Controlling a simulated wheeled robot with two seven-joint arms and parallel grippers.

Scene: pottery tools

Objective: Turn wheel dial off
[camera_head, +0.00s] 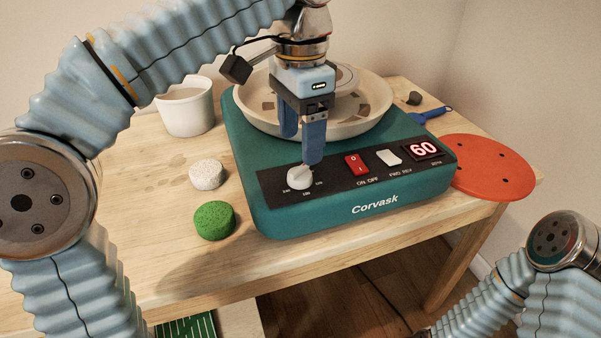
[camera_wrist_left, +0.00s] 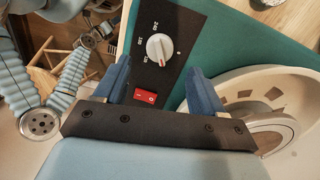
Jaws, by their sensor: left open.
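The white dial (camera_head: 299,177) is a round knob with a raised grip, at the left of the black panel on the front of the teal pottery wheel (camera_head: 258,212). In the left wrist view the dial (camera_wrist_left: 159,46) sits just beyond the fingertips, with a small red mark on its edge toward the red switch. The red display (camera_head: 423,149) reads 60. My left gripper (camera_head: 302,146) is open and points down just above and behind the dial, with nothing between its fingers (camera_wrist_left: 160,82). My right gripper (camera_wrist_left: 90,40) shows small in the left wrist view; its jaws are unclear.
On the panel are a red ON/OFF switch (camera_head: 357,164) and a white FWD/REV switch (camera_head: 389,158). A round tray (camera_head: 366,125) lies behind. A green sponge (camera_head: 214,220), speckled puck (camera_head: 206,174) and white cup (camera_head: 187,110) stand left. An orange disc (camera_head: 495,168) lies right.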

